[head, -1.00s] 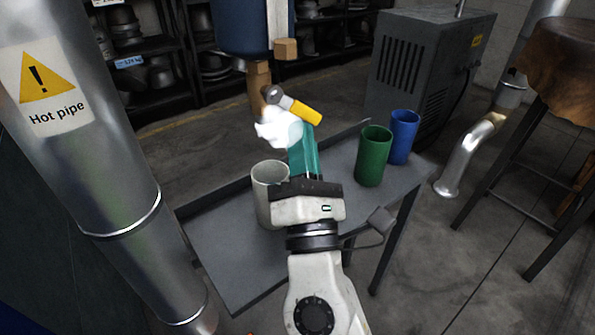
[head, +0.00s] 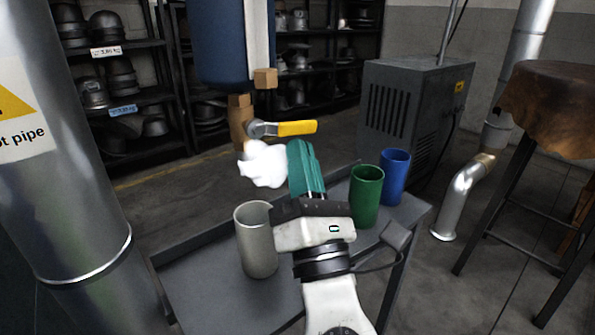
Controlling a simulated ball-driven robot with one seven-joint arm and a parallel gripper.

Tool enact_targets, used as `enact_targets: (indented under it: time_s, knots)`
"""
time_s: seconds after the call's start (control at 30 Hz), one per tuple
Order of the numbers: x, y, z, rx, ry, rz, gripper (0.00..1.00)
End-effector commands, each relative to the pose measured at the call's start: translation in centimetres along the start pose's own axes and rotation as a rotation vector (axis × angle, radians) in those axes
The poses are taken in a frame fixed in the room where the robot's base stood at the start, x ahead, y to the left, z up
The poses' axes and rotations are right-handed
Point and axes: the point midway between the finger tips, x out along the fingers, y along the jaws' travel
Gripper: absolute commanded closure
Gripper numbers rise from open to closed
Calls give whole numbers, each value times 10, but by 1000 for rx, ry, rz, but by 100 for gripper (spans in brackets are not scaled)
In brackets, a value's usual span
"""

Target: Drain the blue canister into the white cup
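The blue canister (head: 222,42) hangs at the top, its upper part cut off. A valve with a yellow lever handle (head: 297,128) sits beneath it, and the lever points right, nearly level in the picture. The white cup (head: 256,243), greyish-white and upright, stands on the cart left of my wrist; its inside is largely hidden. My gripper (head: 299,148) has teal fingers pointing up, their tips just below the yellow handle in the picture. I cannot tell whether they touch it or how far they are spread.
A green cup (head: 366,196) and a blue cup (head: 393,178) stand on the grey cart (head: 205,285), right of my gripper. A white puff or lump (head: 263,164) shows below the valve. A large hot pipe (head: 65,170) is close on the left. A stool (head: 540,110) stands right.

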Motion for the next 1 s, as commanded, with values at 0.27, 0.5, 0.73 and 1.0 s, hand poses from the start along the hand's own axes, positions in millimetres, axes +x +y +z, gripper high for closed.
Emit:
enact_targets:
  time_s: [0.27,0.5,0.73,1.0]
  knots:
    - [6,-3,7,0,-2,-3,100]
    - [8,-4,9,-1,-2,-3,100]
    - [9,-4,9,0,-2,-3,100]
    - [8,-4,9,0,-2,-2,100]
